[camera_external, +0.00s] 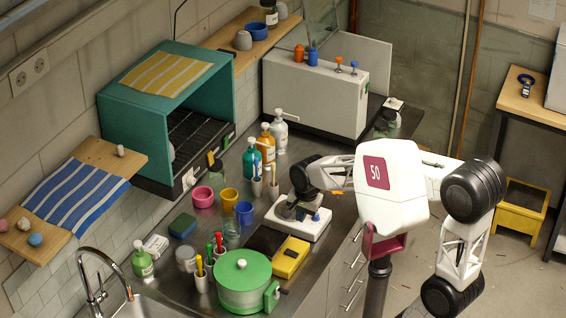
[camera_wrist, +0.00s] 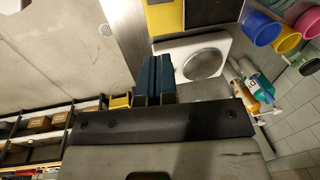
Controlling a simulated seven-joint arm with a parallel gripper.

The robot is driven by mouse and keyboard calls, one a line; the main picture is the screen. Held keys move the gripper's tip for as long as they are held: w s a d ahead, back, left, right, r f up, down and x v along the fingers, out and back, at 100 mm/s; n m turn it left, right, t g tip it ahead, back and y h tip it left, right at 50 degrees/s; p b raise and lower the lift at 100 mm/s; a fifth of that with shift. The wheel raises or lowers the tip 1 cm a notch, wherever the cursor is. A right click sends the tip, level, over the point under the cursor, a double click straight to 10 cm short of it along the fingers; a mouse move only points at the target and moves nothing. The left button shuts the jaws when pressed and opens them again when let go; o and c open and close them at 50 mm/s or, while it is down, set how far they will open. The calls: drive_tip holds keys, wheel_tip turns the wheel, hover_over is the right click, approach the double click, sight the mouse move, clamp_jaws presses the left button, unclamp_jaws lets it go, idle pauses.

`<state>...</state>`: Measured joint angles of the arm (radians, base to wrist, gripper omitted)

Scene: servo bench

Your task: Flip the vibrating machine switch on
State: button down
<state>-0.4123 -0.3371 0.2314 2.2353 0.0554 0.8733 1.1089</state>
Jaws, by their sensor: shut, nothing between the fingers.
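My arm hides part of the machine in the external view.
A yellow box (camera_external: 290,258) and a green pot (camera_external: 243,282) stand in front of the machine. Cups, including a pink one (camera_external: 203,196), and bottles stand left of it. A large white box (camera_external: 315,90) with orange and blue knobs stands behind.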

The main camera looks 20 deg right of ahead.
sight(291, 251)
drive_tip(key=shift+w+a+f+m, duration=0.15)
drive_tip(key=shift+a, duration=0.4)
drive_tip(key=shift+w+a+f+m, duration=0.1)
drive_tip(key=shift+w+a+m, duration=0.05)
drive_tip(key=shift+a, duration=0.35)
drive_tip(key=shift+f, duration=0.1)
drive_tip(key=f, duration=0.4)
drive_tip(key=w+a+f, duration=0.1)
drive_tip(key=f, duration=0.8)
drive_tip(key=shift+w+a+f, duration=0.15)
drive_tip(key=shift+a+f, duration=0.05)
drive_tip(key=shift+f, duration=0.15)
drive_tip(key=shift+f, duration=0.1)
drive_tip(key=shift+w+a+f+g, duration=0.1)
drive_tip(key=shift+f+g, duration=0.05)
drive_tip(key=shift+g, duration=0.15)
drive_tip(key=shift+s+d, duration=0.25)
drive_tip(key=shift+s+d+r, duration=0.3)
